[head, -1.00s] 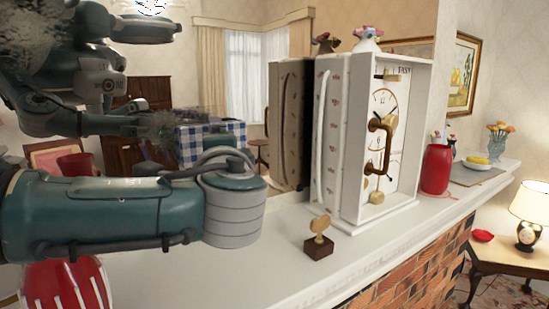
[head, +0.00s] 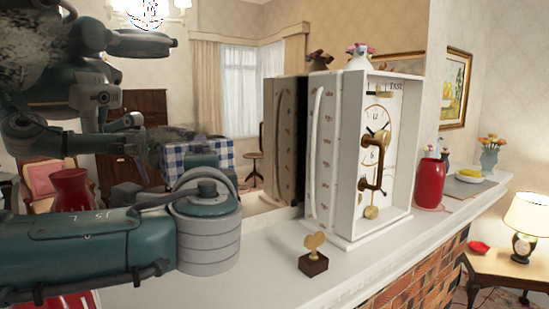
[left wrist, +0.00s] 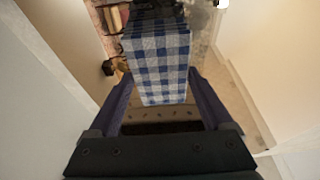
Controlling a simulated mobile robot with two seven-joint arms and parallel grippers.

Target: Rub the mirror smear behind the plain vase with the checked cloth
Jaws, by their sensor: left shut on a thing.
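My left arm reaches over the mantel in the head view, but its gripper is hidden there. In the left wrist view my left gripper (left wrist: 158,92) is shut on the blue and white checked cloth (left wrist: 155,62). A checked patch (head: 223,158) also shows past the arm in the head view, seemingly a reflection. A large mirror (head: 190,75) stands behind the mantel. Grey speckled patches on it, near the top left and beside the checked patch (head: 152,142), look like smears. A plain red vase (head: 431,184) stands at the right. My right gripper is not in view.
A white clock case (head: 347,150) stands mid-mantel, reflected behind it. A small heart ornament (head: 314,258) stands before it, right of my arm. Another red vase (head: 60,303) is cut off at lower left.

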